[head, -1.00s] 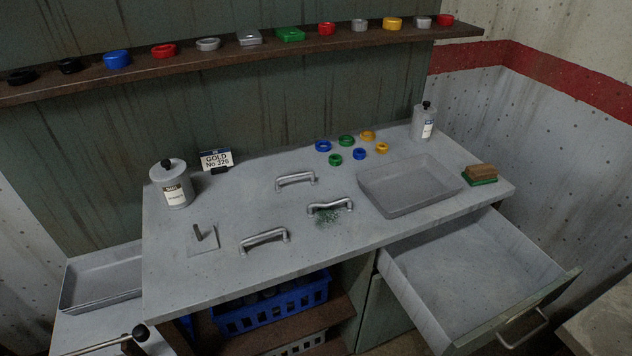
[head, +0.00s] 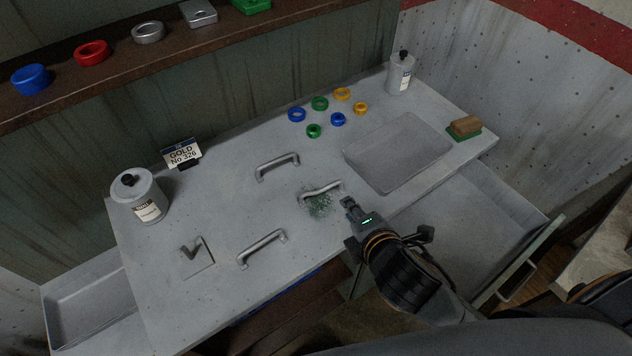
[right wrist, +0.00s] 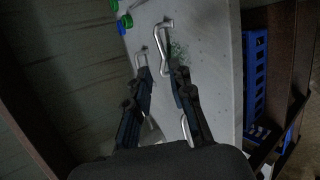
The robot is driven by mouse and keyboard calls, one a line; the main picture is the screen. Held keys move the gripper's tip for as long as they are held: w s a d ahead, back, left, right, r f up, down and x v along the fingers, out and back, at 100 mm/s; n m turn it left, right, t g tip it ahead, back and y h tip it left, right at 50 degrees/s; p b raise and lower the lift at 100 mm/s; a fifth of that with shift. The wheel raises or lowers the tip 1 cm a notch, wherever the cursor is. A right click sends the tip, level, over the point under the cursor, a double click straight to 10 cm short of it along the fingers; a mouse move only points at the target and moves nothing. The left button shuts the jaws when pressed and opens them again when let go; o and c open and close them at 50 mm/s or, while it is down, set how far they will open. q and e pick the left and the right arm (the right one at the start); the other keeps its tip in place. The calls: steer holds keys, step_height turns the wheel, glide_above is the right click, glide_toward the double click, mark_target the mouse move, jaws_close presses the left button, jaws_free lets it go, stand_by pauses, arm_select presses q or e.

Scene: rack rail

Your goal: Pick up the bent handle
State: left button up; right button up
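The bent handle (head: 322,190) is a grey metal pull with a kinked bar, lying on the grey bench by a green speckled patch. It also shows in the right wrist view (right wrist: 162,42), beyond the fingertips. Two straighter handles lie near it, one behind (head: 277,166) and one in front (head: 262,248). My right gripper (head: 349,203) is just to the right of the bent handle in the head view, apparently above the bench. In the right wrist view (right wrist: 160,75) its fingers are apart, with nothing held between them. My left gripper is not in view.
A shallow grey tray (head: 398,128) and a brush (head: 465,127) are to the right. Several coloured rings lie at the back. A canister (head: 140,196) and a small plate with an angled piece (head: 197,257) are at left.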

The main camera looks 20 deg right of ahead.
glide_toward(332, 186)
steer(key=x, duration=0.3)
steer(key=shift+w+a+p, duration=0.1)
steer(key=shift+w+p, duration=0.1)
steer(key=shift+p, duration=0.1)
steer(key=shift+p+x, duration=0.5)
steer(key=shift+x, duration=2.45)
steer(key=shift+s+f, duration=0.1)
steer(key=shift+c, duration=0.2)
jaws_close()
